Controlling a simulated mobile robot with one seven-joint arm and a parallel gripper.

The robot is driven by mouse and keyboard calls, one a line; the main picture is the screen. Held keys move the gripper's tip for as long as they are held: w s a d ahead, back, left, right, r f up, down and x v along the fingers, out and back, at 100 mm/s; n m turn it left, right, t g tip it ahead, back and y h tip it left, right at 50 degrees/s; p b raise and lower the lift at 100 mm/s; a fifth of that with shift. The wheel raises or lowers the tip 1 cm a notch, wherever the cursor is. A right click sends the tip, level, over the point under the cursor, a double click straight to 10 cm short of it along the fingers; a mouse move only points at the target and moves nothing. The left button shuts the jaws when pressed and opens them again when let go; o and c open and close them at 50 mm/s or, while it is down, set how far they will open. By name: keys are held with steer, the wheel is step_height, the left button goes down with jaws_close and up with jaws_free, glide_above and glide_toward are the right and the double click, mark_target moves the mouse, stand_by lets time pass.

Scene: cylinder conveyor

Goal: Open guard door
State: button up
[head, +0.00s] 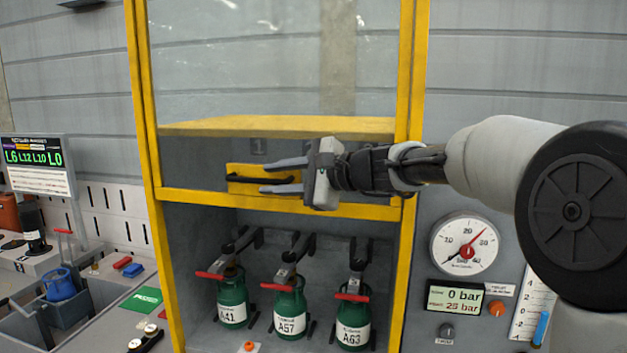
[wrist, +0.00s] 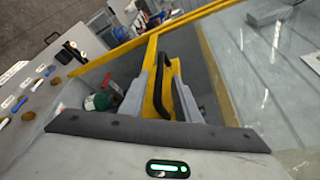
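The guard door (head: 280,88) is a clear pane in a yellow frame. Its lower yellow rail is at mid-height in the head view, and the space below the rail shows uncovered. A black bar handle (head: 246,179) sits on a yellow plate just above that rail; it also shows in the wrist view (wrist: 164,62). My gripper (head: 266,176) is at the handle, reaching in from the right, one finger above the bar and one below. In the wrist view my fingers (wrist: 162,88) stand apart on both sides of the handle, with gaps visible. I cannot see firm contact.
Green cylinders with red handles, labelled A41 (head: 232,312), A57 (head: 290,322) and A63 (head: 353,330), stand inside below the door. A pressure gauge (head: 465,245) and a display (head: 456,297) are on the right wall. A side bench (head: 110,310) with tools lies left.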

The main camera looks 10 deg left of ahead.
steer(key=b+v, duration=0.1)
steer(key=v, duration=1)
steer(key=shift+d+r, duration=0.15)
steer(key=shift+d, duration=0.1)
steer(key=shift+s, duration=0.25)
